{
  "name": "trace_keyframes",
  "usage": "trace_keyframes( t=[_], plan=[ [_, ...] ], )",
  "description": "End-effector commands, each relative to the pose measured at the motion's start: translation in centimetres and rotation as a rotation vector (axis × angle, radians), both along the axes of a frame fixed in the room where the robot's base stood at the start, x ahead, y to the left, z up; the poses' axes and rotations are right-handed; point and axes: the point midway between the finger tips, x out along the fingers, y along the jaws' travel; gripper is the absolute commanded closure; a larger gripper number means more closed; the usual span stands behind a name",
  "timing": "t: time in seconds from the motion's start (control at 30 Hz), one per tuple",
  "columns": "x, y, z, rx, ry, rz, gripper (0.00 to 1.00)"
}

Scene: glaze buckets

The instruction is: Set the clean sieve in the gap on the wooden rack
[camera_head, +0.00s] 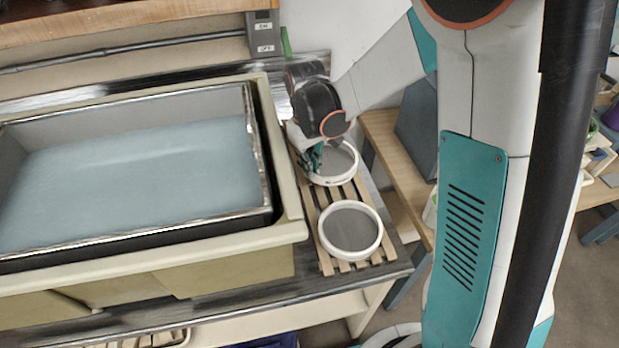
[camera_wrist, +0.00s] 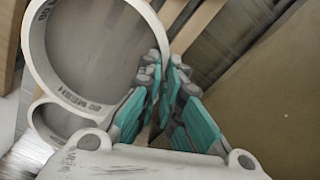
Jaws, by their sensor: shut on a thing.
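My gripper (camera_head: 316,158) is shut on the rim of a round white sieve (camera_head: 340,165) with grey mesh, at the far part of the wooden rack (camera_head: 329,265). In the wrist view, my teal-padded fingers (camera_wrist: 164,68) meet at the right edge of the held sieve's pale ring (camera_wrist: 152,25), which bears dark lettering. I cannot tell whether this sieve touches the slats. A second white sieve (camera_head: 350,231) lies flat on the near part of the rack. Part of a second ring (camera_wrist: 42,122) shows below the held one in the wrist view.
A large cream tub (camera_head: 285,235) with a metal-rimmed basin of bluish liquid (camera_head: 140,180) stands close left of the rack. A wall switch box (camera_head: 263,35) is behind. A wooden bench (camera_head: 385,130) stands to the right. Bare slats show between the two sieves.

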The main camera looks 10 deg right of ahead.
Motion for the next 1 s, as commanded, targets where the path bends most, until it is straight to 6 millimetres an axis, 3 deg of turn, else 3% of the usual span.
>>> trace_keyframes(
  t=[0.4, 0.77, 0.8, 0.87, 1.0],
  plan=[
    [0.0, 0.0, -4.4, 0.000, 0.000, 0.000, 1.00],
    [0.0, 0.0, -4.7, 0.000, 0.000, 0.000, 1.00],
    [0.0, 0.0, -4.6, 0.000, 0.000, 0.000, 0.85],
    [0.0, 0.0, -4.6, 0.000, 0.000, 0.000, 0.74],
    [0.0, 0.0, -4.6, 0.000, 0.000, 0.000, 0.74]
  ],
)
